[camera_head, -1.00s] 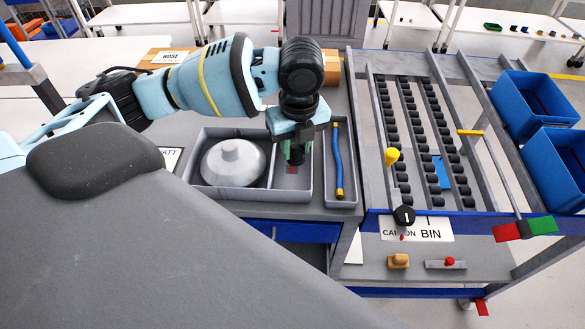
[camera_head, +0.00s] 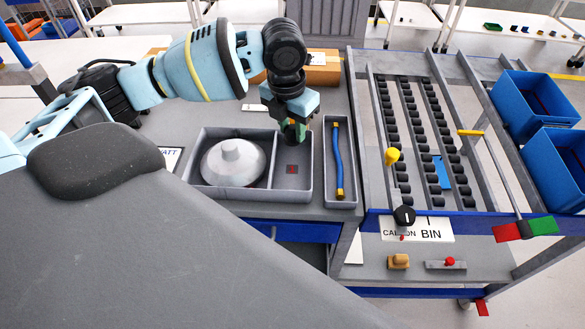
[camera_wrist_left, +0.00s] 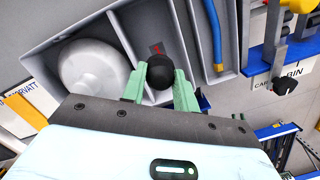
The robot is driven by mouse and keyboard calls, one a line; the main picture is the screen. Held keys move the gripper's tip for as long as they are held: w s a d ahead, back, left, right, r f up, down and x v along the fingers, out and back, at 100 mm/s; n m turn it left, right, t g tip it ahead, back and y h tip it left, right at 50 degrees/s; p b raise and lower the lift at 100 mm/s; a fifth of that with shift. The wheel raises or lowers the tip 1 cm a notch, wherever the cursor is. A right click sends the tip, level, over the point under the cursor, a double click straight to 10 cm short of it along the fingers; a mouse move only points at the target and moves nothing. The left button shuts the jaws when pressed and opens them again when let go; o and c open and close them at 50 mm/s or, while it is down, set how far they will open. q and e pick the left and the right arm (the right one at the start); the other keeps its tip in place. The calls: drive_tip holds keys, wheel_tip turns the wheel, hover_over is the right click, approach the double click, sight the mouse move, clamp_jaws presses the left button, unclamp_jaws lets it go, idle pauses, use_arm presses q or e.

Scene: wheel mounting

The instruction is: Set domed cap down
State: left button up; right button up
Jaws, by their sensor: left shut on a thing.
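My left gripper (camera_head: 296,131) is above the back of the grey divided tray (camera_head: 255,194). In the left wrist view its green fingers (camera_wrist_left: 160,80) are shut on a small black, round-topped piece, which I take for the domed cap (camera_wrist_left: 161,72). The cap is held above the tray, off its floor. The tray's middle compartment is empty except for a small red mark (camera_head: 292,169) on its floor. My right gripper is not in view.
A large silver domed disc (camera_head: 234,163) lies in the tray's left compartment. A blue rod with yellow ends (camera_head: 337,160) lies in the narrow right tray. A cardboard box (camera_head: 322,68) stands behind. A roller rack (camera_head: 420,130) and blue bins (camera_head: 535,105) are to the right.

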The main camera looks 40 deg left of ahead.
use_arm(q)
drive_tip(key=shift+f, duration=0.1)
drive_tip(key=shift+f, duration=4.9)
drive_tip(key=shift+f, duration=0.15)
drive_tip(key=o, duration=0.9)
drive_tip(key=shift+o, duration=0.2)
drive_tip(key=r, duration=0.4)
drive_tip(key=s+r, duration=0.1)
drive_tip(key=r, duration=0.7)
drive_tip(key=shift+s+r, duration=0.1)
drive_tip(key=shift+s, duration=0.15)
